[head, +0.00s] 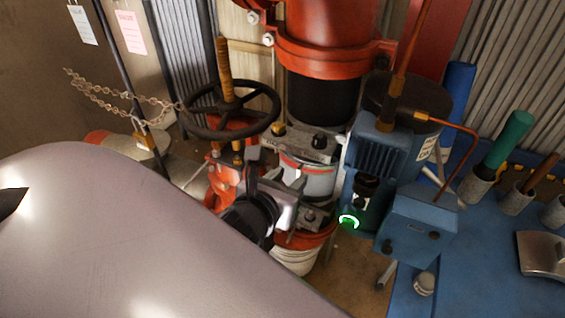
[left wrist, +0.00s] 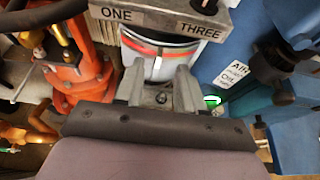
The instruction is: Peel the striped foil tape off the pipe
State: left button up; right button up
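The pipe stands upright in the middle of the head view, with a silvery section (head: 318,182) between a grey clamp plate above and an orange-red flange below. The striped foil tape (head: 303,164) wraps this section and shows a red stripe. In the left wrist view the tape (left wrist: 185,52) has red and dark bands on a pale surface, just beyond my fingertips. My right gripper is out of view.
A black handwheel (head: 232,108) on a red valve stands left of the pipe. A blue pump unit (head: 378,150) stands close on the right. A grey plate (left wrist: 165,17) marked ONE and THREE overhangs the tape. A blue bench (head: 480,275) holds tools at right.

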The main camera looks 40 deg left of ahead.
aim_at(298, 171)
pick_arm(q)
jog(key=shift+x, duration=2.35)
grip_shut()
jog(key=shift+s, duration=0.15)
jog(key=shift+s+d+f, duration=0.1)
jog(key=shift+s+d, duration=0.05)
jog(key=shift+s, duration=0.4)
jog(key=shift+s+d, duration=0.2)
jog(key=shift+s, duration=0.35)
jog(key=s+d, duration=0.1)
jog(key=s, duration=0.5)
jog(key=shift+s+d, duration=0.15)
jog(key=shift+d, duration=0.05)
jog(key=shift+d, duration=0.1)
